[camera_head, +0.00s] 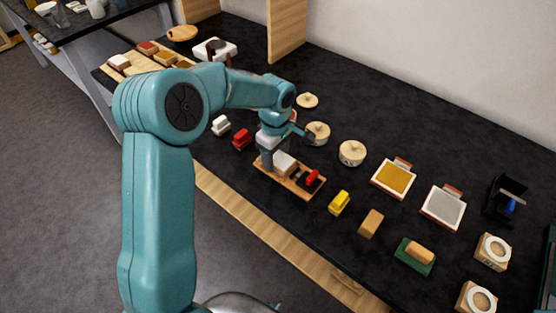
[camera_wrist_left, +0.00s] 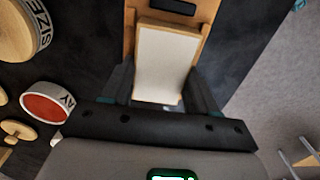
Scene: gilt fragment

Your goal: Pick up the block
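My left gripper (camera_head: 268,160) is down at the left end of this block, pointing at the tray. In the left wrist view the white block (camera_wrist_left: 161,62) lies between the two dark fingers (camera_wrist_left: 160,88), one along each side. The fingers stand apart; whether they press on the block cannot be seen. My right gripper is in neither view.
A yellow block (camera_head: 340,202), a tan block (camera_head: 370,223), a red block (camera_head: 242,138) and a white block (camera_head: 221,125) stand near the bench's front edge. Round wooden pieces (camera_head: 352,152) lie behind the tray. A green pad (camera_head: 405,258) carries a tan block.

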